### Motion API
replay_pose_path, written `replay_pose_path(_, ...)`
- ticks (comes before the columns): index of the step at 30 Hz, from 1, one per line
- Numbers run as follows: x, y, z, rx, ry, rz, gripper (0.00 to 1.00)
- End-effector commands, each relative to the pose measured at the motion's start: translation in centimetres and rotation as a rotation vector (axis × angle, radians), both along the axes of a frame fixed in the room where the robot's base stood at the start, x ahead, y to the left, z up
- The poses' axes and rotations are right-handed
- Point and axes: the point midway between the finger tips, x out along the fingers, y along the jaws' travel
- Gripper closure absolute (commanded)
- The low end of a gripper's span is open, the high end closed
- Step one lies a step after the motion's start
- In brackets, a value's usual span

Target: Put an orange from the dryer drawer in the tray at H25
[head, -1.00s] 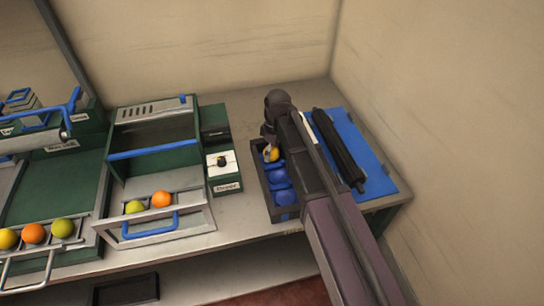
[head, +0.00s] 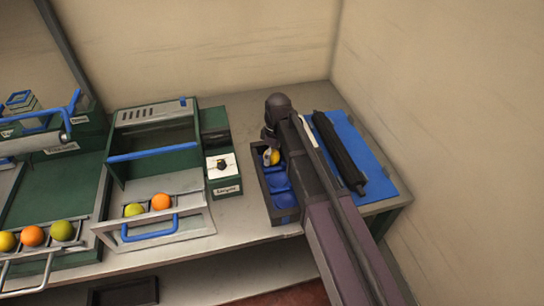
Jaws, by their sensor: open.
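A dark tray (head: 266,207) with blue cups stands on the bench, right of the switch box. A yellow-orange fruit (head: 273,157) is at its far end, partly hidden by my gripper. My gripper (head: 268,156) is open at this fruit; I cannot tell whether its fingers touch it. The nearer blue cups look empty. The pulled-out drawer (head: 191,222) of the green dryer has a blue handle and holds a yellow-green fruit (head: 134,210) and an orange (head: 161,202). I see no readable H25 mark.
A blue mat (head: 374,170) with a long black object (head: 340,152) lies right of the tray, partly behind my arm. The switch box (head: 223,176) stands between dryer and tray. At left, a rack (head: 62,257) holds several fruits. Walls close off the back and right.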

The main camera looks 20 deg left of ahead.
Motion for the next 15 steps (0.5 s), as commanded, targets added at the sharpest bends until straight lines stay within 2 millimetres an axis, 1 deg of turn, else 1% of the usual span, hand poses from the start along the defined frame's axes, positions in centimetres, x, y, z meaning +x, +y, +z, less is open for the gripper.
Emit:
replay_pose_path(8, 0.1, 0.0, 0.9, 0.0, 0.0, 0.0, 0.1)
replay_pose_path(15, 0.5, 0.0, 2.6, 0.0, 0.0, 0.0, 0.1)
